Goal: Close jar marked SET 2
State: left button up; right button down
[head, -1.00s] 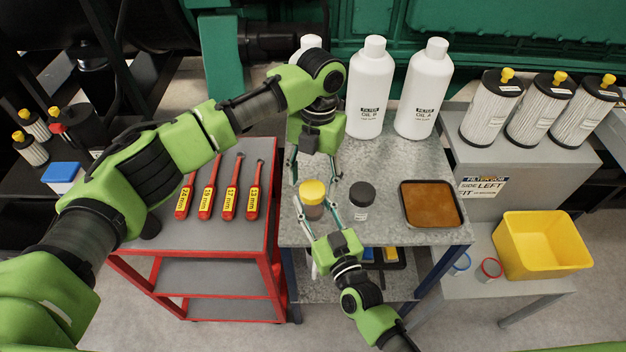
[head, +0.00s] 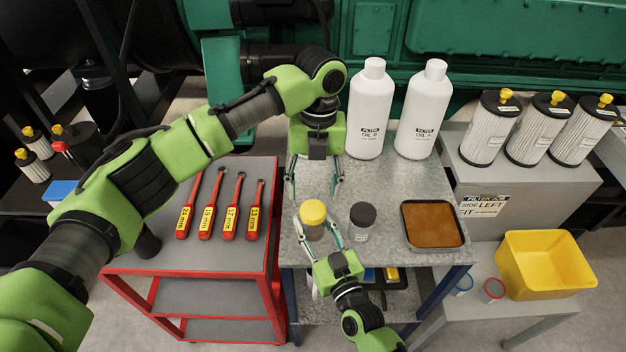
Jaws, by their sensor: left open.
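A jar with a yellow lid (head: 312,213) stands upright on the grey metal table, its body partly hidden. The lid sits on top of it and looks level; whether it is tight I cannot tell. A second jar with a dark lid (head: 361,222) stands just to its right. I cannot read a SET mark on either jar. My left gripper (head: 314,190) points down, open and empty, just behind and above the yellow lid. My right gripper (head: 315,228) reaches in from the front, with its fingers on both sides of the yellow-lidded jar, seemingly closed on its body.
A brown-filled tray (head: 433,224) lies right of the jars. Two white oil bottles (head: 371,110) stand behind them. A red cart (head: 200,271) with several wrenches (head: 230,207) is at left. A yellow bin (head: 545,265) and several filters (head: 487,130) are at right.

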aim_at(313, 209)
pick_arm(q)
jog(key=n, duration=0.7)
jog(key=shift+r, duration=0.4)
jog(key=n, duration=0.6)
jog(key=shift+r, duration=0.3)
jog(key=n, duration=0.7)
jog(key=shift+s+a+r+t+h, duration=0.1)
jog(key=shift+r+t+h, duration=0.2)
jog(key=shift+r+t, duration=0.1)
jog(key=n, duration=0.7)
jog(key=shift+s+r, duration=0.1)
jog(key=shift+r, duration=0.15)
jog(key=shift+f, duration=4.05)
